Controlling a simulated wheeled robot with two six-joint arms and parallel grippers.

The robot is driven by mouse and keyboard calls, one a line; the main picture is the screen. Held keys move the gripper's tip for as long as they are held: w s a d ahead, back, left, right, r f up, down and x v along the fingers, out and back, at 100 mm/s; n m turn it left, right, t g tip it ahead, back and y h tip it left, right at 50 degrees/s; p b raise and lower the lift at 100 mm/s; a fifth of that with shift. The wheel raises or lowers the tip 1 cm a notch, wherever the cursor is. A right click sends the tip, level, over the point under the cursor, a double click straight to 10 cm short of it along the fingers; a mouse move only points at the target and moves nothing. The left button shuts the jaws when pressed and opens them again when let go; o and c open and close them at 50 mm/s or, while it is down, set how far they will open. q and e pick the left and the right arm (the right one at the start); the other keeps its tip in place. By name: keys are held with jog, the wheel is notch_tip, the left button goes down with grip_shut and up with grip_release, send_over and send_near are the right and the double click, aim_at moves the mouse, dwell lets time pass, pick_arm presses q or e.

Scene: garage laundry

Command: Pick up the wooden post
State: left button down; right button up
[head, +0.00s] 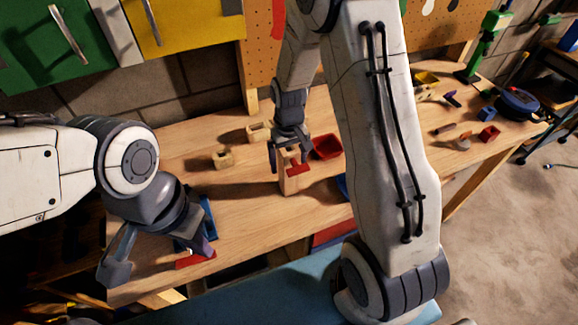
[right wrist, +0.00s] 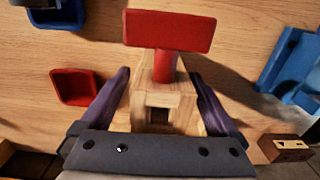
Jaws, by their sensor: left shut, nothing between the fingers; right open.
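The wooden post (head: 288,183) stands upright on the workbench, with a red T-shaped piece (head: 299,166) at its upper part. In the right wrist view the post (right wrist: 150,98) has a dark square hole, and the red piece (right wrist: 170,32) sticks out beyond it. My right gripper (head: 288,151) is open at the top of the post. Its two purple fingers lie on either side of the post, with gaps visible. My left gripper (head: 203,244) is shut and empty near the bench's front left, away from the post.
A red bin (head: 327,147) stands just right of the post. Two small wooden blocks, one nearer (head: 222,160) and one farther (head: 258,132), lie to its left. Bare bench lies between the post and my left gripper.

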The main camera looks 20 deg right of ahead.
jog(key=shift+f, duration=0.8)
grip_shut()
jog(key=shift+r, duration=0.15)
